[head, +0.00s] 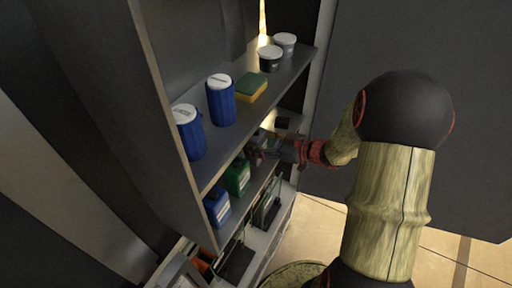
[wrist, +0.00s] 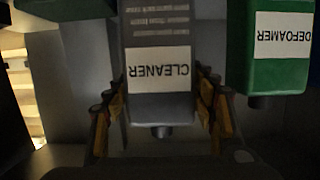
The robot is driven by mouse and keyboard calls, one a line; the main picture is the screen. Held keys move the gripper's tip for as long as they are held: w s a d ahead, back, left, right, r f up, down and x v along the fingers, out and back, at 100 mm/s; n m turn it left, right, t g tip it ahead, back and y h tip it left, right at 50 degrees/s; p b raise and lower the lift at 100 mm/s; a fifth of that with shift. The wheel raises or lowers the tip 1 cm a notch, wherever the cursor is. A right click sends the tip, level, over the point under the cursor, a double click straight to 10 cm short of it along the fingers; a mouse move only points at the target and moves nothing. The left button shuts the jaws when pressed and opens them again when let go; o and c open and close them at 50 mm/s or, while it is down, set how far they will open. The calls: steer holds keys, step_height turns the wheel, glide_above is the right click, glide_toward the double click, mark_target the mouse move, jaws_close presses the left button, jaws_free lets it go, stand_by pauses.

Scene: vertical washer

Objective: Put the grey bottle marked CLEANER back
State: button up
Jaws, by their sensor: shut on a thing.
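The grey bottle with the white CLEANER label (wrist: 158,72) fills the middle of the wrist view, its label upside down in the picture. My gripper (wrist: 157,95) has one yellow finger on each side of the bottle and is shut on it. In the head view my gripper (head: 262,148) reaches in at the lower shelf level, below the upper shelf board. The bottle is mostly hidden there by the gripper and the shelf. I cannot tell whether it touches the shelf.
A green DEFOAMER bottle (wrist: 277,55) stands close beside the grey one; it also shows in the head view (head: 237,176). A blue bottle (head: 216,206) stands beyond it. The upper shelf (head: 240,128) holds blue tubs (head: 221,100), a sponge (head: 251,87) and jars (head: 270,58).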

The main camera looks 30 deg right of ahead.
steer(key=shift+f, duration=1.3)
steer(key=shift+f, duration=0.2)
steer(key=o, duration=1.9)
